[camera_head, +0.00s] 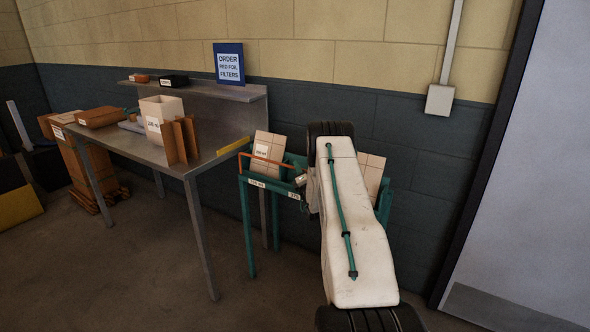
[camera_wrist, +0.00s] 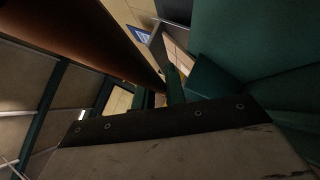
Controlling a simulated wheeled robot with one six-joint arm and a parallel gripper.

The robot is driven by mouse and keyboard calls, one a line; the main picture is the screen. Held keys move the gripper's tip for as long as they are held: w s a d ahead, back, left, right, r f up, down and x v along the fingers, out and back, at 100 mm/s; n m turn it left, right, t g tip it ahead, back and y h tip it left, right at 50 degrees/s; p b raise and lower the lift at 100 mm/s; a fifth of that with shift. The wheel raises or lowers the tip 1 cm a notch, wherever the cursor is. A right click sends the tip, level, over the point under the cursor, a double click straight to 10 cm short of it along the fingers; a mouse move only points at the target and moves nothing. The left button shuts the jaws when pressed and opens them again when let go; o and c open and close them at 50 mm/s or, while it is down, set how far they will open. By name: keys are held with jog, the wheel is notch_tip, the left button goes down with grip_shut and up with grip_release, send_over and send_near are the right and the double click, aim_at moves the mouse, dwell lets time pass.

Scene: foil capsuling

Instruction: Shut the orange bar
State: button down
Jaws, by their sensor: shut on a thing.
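The orange bar (camera_head: 268,160) runs across the front of the left bay of a teal rack (camera_head: 250,215), above its top rail. It slopes slightly down to the right. My gripper (camera_head: 300,180) is at the bar's right end, mostly hidden behind my white arm, and is shut on it. In the wrist view a broad brown-orange length, likely the bar (camera_wrist: 85,35), crosses the upper left at close range. The fingertips and their contact are not clear there.
Cartons stand in the rack's left bay (camera_head: 268,148) and right bay (camera_head: 371,172). Left of the rack is a metal table (camera_head: 205,165) with an open box (camera_head: 160,115) and brown dividers. A wall is close behind. The floor in front is clear.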

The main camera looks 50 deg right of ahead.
jog(key=shift+s+d+f, duration=0.2)
jog(key=shift+s+f, duration=0.1)
jog(key=shift+f, duration=0.05)
jog(key=c, duration=1.5)
grip_release()
jog(key=shift+o, duration=0.2)
jog(key=shift+w+a+r, duration=0.1)
jog(key=shift+w+a, duration=0.1)
jog(key=shift+s+a, duration=0.15)
jog(key=shift+s, duration=0.25)
jog(key=v, duration=0.7)
